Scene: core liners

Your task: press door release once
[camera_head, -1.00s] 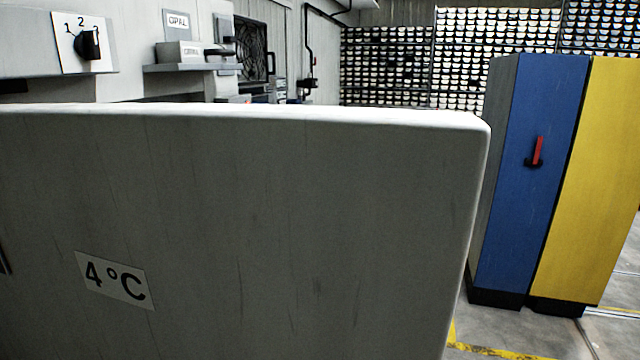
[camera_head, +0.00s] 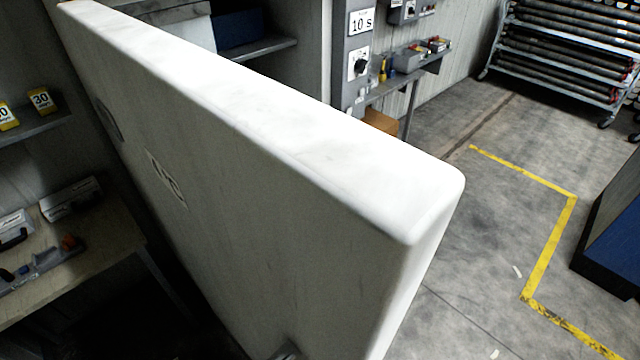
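I cannot make out a door release in the head view. A thick white door (camera_head: 300,165) stands edge-up across the middle, its top running from upper left to lower right. A label (camera_head: 166,180) on its left face is seen at a steep slant. A small grey metal part (camera_head: 286,351) shows at the bottom edge by the door; I cannot tell what it is. Neither of my grippers is in view.
A grey panel (camera_head: 350,90) labelled "10 s" with a black knob stands behind the door. A bench (camera_head: 50,255) and a shelf (camera_head: 40,125) with yellow "30" items are at left. A wheeled pipe rack (camera_head: 560,50) is at the back right. Floor with yellow tape (camera_head: 548,250) is open at right.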

